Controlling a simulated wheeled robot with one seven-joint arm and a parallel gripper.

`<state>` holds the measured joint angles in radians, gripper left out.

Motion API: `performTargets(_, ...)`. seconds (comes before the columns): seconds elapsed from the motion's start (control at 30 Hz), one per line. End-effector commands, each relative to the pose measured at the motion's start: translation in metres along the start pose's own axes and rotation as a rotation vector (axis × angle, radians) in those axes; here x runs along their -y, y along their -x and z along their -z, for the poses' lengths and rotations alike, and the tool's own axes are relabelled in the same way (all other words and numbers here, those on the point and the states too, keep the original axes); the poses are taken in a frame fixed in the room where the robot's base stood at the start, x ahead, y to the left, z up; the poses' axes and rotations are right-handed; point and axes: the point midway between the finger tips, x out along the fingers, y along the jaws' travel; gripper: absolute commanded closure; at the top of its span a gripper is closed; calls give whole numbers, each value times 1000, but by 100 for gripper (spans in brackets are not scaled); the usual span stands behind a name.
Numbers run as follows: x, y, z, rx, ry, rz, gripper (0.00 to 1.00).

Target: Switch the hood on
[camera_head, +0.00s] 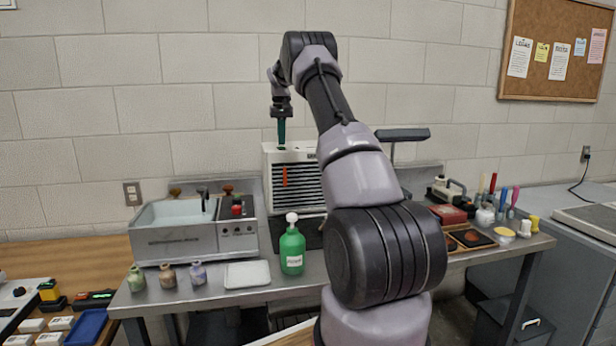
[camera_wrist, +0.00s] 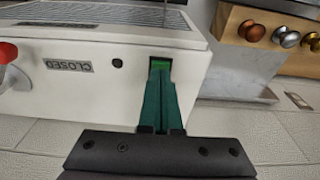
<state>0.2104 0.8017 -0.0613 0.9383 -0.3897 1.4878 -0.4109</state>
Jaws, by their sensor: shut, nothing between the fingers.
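The hood is a white box with dark slats (camera_head: 275,198) on the bench against the wall. Its white panel (camera_wrist: 100,99) fills much of the wrist view, with an upside-down CLOSED label (camera_wrist: 68,66). A small green switch (camera_wrist: 159,63) sits in a dark recess near the panel's edge. My gripper (camera_head: 281,142) points down at the hood's top. Its teal fingers (camera_wrist: 160,78) are shut and empty, with their tips at the switch and covering part of it. I cannot tell whether they touch it or which way it is set.
A red knob (camera_wrist: 7,53) is on the hood panel. A red box (camera_head: 447,214) and several tools lie to the right. The wall is close behind.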

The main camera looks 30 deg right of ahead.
Motion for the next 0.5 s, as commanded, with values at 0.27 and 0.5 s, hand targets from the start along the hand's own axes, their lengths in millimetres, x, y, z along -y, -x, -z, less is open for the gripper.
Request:
performTargets(0.27, 0, -4, 0, -1, 0, 0, 100)
performTargets(0.5, 0, -8, -1, 0, 0, 0, 100)
